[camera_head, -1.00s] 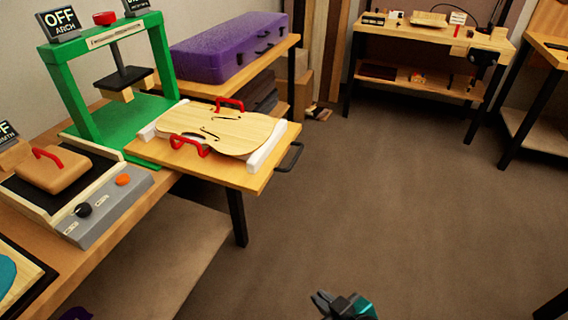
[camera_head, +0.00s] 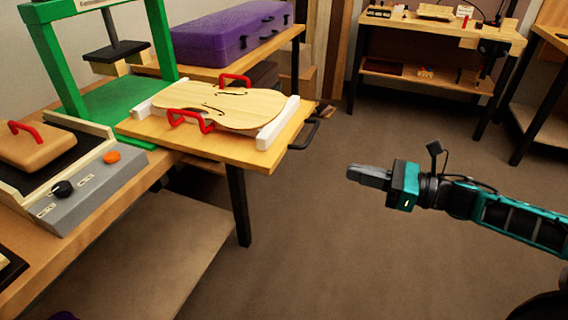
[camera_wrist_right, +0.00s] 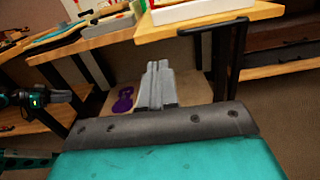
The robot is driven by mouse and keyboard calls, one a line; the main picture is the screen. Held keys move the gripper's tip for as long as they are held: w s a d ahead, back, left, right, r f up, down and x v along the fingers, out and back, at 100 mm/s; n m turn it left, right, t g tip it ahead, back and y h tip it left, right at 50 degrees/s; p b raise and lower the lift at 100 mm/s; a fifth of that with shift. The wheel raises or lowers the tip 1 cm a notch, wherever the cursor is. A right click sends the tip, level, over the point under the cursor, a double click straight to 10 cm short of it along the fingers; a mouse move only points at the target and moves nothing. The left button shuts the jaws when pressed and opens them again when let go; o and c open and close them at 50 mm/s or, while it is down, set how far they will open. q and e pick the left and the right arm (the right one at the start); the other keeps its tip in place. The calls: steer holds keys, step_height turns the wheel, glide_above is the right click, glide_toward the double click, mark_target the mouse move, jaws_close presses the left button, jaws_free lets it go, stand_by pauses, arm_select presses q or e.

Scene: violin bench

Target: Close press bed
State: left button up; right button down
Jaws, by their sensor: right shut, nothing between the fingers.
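The press bed (camera_head: 235,150) is a wooden board that sticks out from the green press (camera_head: 158,45) over the bench's edge. A black handle (camera_head: 304,135) is on its front edge; it also shows in the right wrist view (camera_wrist_right: 214,28). A violin plate (camera_head: 225,108) lies on the bed between white end strips, with red clamps (camera_head: 190,120) at its sides. My right gripper (camera_head: 352,173) is shut and empty, to the right of the handle and apart from it. My left gripper (camera_wrist_right: 62,95) shows at the left of the right wrist view; its finger state is unclear.
A grey control box (camera_head: 90,180) stands on the bench left of the bed. A purple case (camera_head: 228,35) lies on a shelf behind. Another workbench (camera_head: 440,35) is at the back right. The floor in front of the bed is clear.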

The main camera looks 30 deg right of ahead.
steer(key=b, duration=0.3)
glide_toward(281, 153)
steer(key=shift+n, duration=0.3)
steer(key=x, duration=0.4)
steer(key=shift+w, duration=0.1)
steer(key=shift+x, duration=1.35)
steer(key=shift+a, duration=0.1)
